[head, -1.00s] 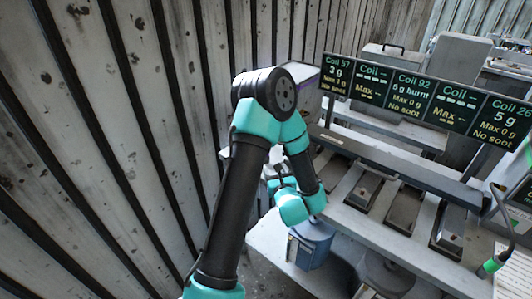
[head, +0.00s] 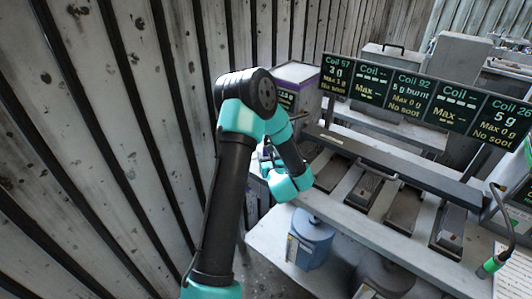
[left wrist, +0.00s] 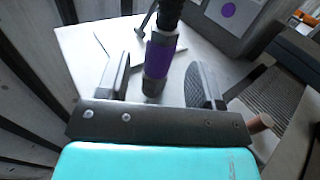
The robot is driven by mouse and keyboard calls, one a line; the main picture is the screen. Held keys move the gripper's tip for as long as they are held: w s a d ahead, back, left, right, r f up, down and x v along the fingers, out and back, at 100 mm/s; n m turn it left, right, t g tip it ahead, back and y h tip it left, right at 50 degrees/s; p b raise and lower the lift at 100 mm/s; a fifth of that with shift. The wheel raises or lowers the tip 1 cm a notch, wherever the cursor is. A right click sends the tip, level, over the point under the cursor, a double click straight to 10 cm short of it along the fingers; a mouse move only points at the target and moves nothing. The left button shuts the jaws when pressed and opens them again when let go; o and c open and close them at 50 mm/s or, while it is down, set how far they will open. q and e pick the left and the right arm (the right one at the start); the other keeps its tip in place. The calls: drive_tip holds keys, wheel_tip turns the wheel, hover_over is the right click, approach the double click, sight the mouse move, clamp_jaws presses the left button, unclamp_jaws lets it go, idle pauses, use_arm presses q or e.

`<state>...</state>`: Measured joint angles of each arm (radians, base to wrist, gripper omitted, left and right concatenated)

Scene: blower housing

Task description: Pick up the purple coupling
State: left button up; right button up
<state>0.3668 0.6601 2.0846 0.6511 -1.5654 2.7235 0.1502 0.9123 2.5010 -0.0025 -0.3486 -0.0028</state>
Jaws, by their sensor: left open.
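The purple coupling (left wrist: 160,56) is a purple-banded cylinder with a black upper end, near the top middle of the left wrist view. My left gripper (left wrist: 160,66) is open, with one dark finger on each side of the coupling in that picture. Gaps show on both sides, and I see no contact. In the head view my left gripper (head: 268,160) is mostly hidden behind its own forearm, and I cannot make out the coupling there. My right gripper is not in view.
A row of dark trays (head: 402,208) lies under the coil display boards (head: 411,90). A blue container (head: 311,240) stands below. A ribbed wall (head: 120,120) bounds the left.

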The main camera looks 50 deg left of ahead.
sight(265, 144)
use_arm(q)
drive_tip(key=x, duration=0.5)
idle(0.4)
drive_tip(key=shift+r, duration=0.1)
drive_tip(key=c, duration=1.1)
drive_tip(key=shift+r, duration=0.95)
drive_tip(key=shift+s+d+r, duration=0.1)
drive_tip(key=shift+r, duration=0.35)
drive_tip(key=shift+s+d+r, duration=0.1)
drive_tip(key=shift+r, duration=0.35)
drive_tip(key=s+d+r, duration=0.1)
drive_tip(key=s+d, duration=0.9)
drive_tip(key=d, duration=0.1)
drive_tip(key=shift+d+r, duration=0.15)
drive_tip(key=shift+d, duration=0.15)
drive_tip(key=shift+s, duration=0.1)
